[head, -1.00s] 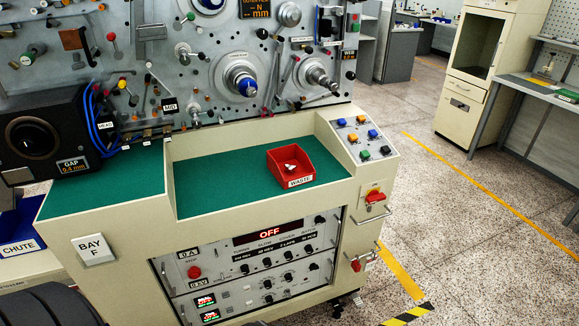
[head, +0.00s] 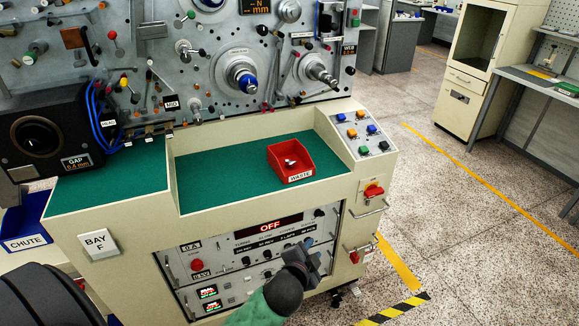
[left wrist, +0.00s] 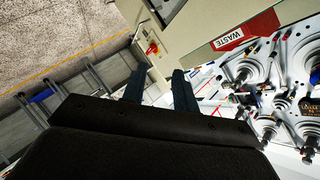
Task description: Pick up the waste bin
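The waste bin (head: 285,166) is a small red open tray with a WASTE label on its front. It stands upright on the green mat (head: 225,180) of the machine's shelf, with a few small pale pieces inside. It also shows in the left wrist view (left wrist: 262,24), at the top right. My left gripper (head: 315,250) is in front of the machine's lower panel, below and apart from the bin. In the left wrist view its two fingers (left wrist: 160,75) stand apart with nothing between them. My right gripper is in neither view.
The shelf's raised front edge (head: 250,199) lies between my left gripper and the bin. A button box (head: 362,134) stands right of the bin, and spindles (head: 243,80) stick out behind it. The mat left of the bin is clear.

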